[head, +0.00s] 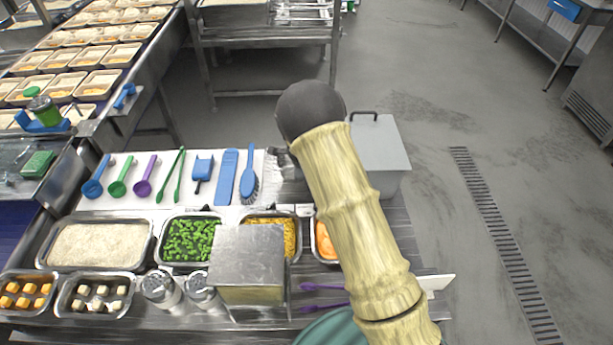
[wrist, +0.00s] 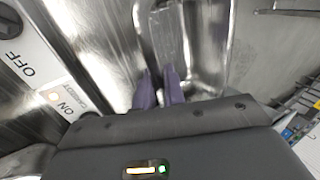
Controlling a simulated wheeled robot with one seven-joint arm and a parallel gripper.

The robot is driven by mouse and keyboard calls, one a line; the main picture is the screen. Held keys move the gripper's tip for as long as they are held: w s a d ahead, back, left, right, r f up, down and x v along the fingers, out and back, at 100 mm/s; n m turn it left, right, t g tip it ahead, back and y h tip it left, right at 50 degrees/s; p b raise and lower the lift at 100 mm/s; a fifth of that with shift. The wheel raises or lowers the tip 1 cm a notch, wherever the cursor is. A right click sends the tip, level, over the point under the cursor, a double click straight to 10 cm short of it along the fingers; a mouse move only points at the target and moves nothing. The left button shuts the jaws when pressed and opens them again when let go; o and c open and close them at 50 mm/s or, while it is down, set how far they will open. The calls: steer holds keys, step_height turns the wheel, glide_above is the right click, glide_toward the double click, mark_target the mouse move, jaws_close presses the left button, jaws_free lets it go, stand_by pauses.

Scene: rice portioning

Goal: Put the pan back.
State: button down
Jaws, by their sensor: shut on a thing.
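In the wrist view my gripper (wrist: 159,80) has its two dark purple fingers close together on the near edge of a shiny steel pan (wrist: 222,45). The pan's inside looks bare metal where it shows; the rest is cut off by the frame. In the head view my tan-sleeved arm crosses the right of the counter and I cannot make out the fingers or the held pan.
A steel box (head: 247,262) stands in front of the peas and corn. Two shakers (head: 160,288) stand left of it. Utensils lie on a white board (head: 222,160). A grey lidded bin (head: 380,150) is behind my arm. An ON/OFF panel (wrist: 45,75) is close left of my gripper.

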step_height(320, 180, down, 2)
steer(key=shift+d+f+p, duration=0.15)
steer(key=shift+p, duration=0.15)
steer(key=shift+s+a+f, duration=0.1)
steer(key=shift+a+f, duration=0.2)
steer(key=shift+s+a, duration=0.2)
steer(key=shift+a, duration=0.1)
steer(key=c, duration=1.5)
jaws_free()
steer(key=shift+d, duration=0.25)
steer(key=shift+r, duration=0.1)
